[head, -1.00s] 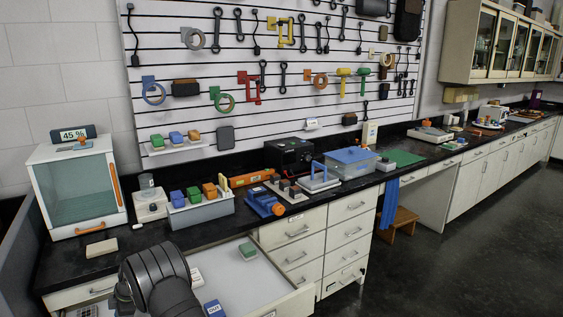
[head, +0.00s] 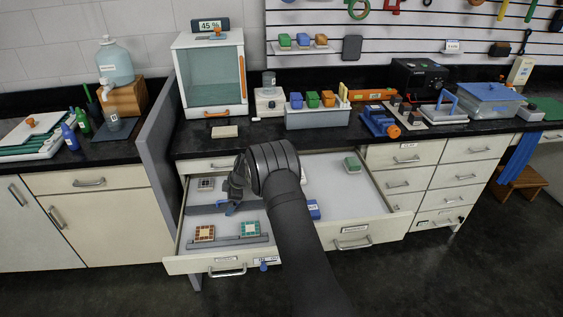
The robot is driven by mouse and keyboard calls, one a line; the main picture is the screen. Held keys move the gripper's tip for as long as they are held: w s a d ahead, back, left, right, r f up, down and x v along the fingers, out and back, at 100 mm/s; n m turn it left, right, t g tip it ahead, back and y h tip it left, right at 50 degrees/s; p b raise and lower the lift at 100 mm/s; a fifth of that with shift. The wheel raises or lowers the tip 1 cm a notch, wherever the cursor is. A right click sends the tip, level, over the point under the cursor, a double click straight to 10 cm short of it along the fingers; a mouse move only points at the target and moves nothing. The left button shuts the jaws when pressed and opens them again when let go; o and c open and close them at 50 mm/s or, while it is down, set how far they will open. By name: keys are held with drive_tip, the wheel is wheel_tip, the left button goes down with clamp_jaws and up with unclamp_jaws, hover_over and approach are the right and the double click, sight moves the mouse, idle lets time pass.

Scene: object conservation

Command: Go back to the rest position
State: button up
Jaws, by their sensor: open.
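My arm reaches up from the bottom of the head view, over an open drawer (head: 345,205). My gripper (head: 232,190) is open above the drawer's left part, partly hidden by my own wrist. I see nothing held in it. In the drawer's left part lie a red-brown patterned tile (head: 205,233), a teal patterned tile (head: 250,229) and a dark patterned tile (head: 206,184). A green block (head: 352,165) lies in the right part. A blue labelled block (head: 313,209) sits beside my arm, partly hidden by it.
On the black counter stand a glass-fronted cabinet (head: 212,80), a grey bin (head: 318,118) with coloured blocks and a blue-lidded box (head: 490,100). A grey partition (head: 160,150) rises left of the drawer. Open floor lies in front.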

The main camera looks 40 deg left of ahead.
drive_tip(key=s+r+m, duration=0.1)
drive_tip(key=r+m, duration=0.2)
drive_tip(key=r, duration=0.1)
drive_tip(key=s+d+r+m+t, duration=0.1)
drive_tip(key=s+r+m, duration=0.1)
drive_tip(key=r, duration=0.3)
drive_tip(key=s+d+r+m+t+h, duration=0.1)
drive_tip(key=r+m, duration=0.3)
drive_tip(key=r, duration=0.1)
drive_tip(key=shift+s+d, duration=0.1)
drive_tip(key=shift+s, duration=0.25)
drive_tip(key=s+d+r+m+t, duration=0.1)
drive_tip(key=s+d+r+m, duration=0.1)
drive_tip(key=r+m, duration=0.35)
drive_tip(key=s+d+r+m+t, duration=0.2)
drive_tip(key=d+r+m, duration=0.15)
drive_tip(key=r, duration=0.35)
drive_tip(key=x, duration=1)
drive_tip(key=shift+s+a+f, duration=0.15)
drive_tip(key=shift+f, duration=0.1)
drive_tip(key=v, duration=1)
drive_tip(key=shift+a+r, duration=0.1)
drive_tip(key=x, duration=1)
drive_tip(key=v, duration=0.5)
drive_tip(key=shift+s+d+r, duration=0.15)
drive_tip(key=shift+d+r, duration=0.05)
drive_tip(key=shift+r, duration=0.15)
